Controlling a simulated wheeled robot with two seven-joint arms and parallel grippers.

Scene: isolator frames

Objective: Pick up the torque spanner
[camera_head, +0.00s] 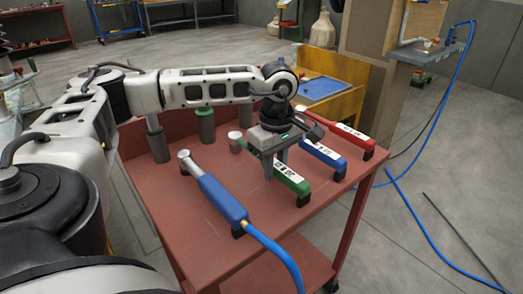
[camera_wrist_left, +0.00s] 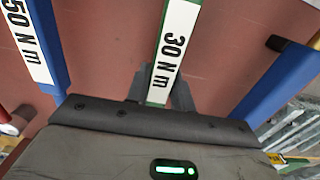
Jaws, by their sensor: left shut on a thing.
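A green torque spanner (camera_head: 295,183) with a white label lies on the red table (camera_head: 215,235). In the left wrist view, the green spanner (camera_wrist_left: 167,62) reads 30 N m and runs between my fingers. My left gripper (camera_head: 275,164) points down over the spanner's handle and is shut on it. The spanner's far part is hidden behind the gripper. A blue torque spanner (camera_head: 325,156) and a red one (camera_head: 345,132) lie beyond it to the right. The blue one (camera_wrist_left: 32,42) reads 50 N m in the left wrist view. My right gripper is not in view.
A blue tool (camera_head: 220,198) with a blue hose (camera_head: 275,250) lies on the table's near side, left of the green spanner. Grey cylinders (camera_head: 206,125) stand along the back left. A yellow bench with a blue tray (camera_head: 322,88) stands behind the table.

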